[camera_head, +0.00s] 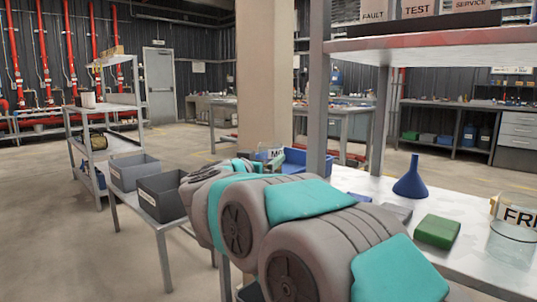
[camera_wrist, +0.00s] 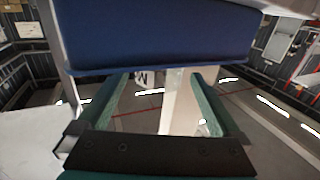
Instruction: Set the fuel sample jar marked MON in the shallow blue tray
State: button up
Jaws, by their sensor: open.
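The clear jar with a white label reading "MO" (camera_head: 276,154) shows just beyond my arm in the head view, its lower part hidden. In the wrist view a label with an "M" (camera_wrist: 146,78) shows between my fingers, below the blue edge. The blue tray (camera_head: 308,162) is right of the label in the head view, partly behind a post. A large blue surface, probably this tray (camera_wrist: 170,35), fills the top of the wrist view. My gripper (camera_wrist: 160,77) is open, its green fingers apart. I cannot tell whether the jar stands inside the tray or beside it.
A metal bench (camera_head: 376,188) at right holds a blue funnel (camera_head: 411,180), a green block (camera_head: 437,231) and a glass jar labelled "FRI" (camera_head: 512,242). A grey post (camera_head: 318,100) rises beside the tray.

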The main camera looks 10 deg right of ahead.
jog(key=v, duration=0.7)
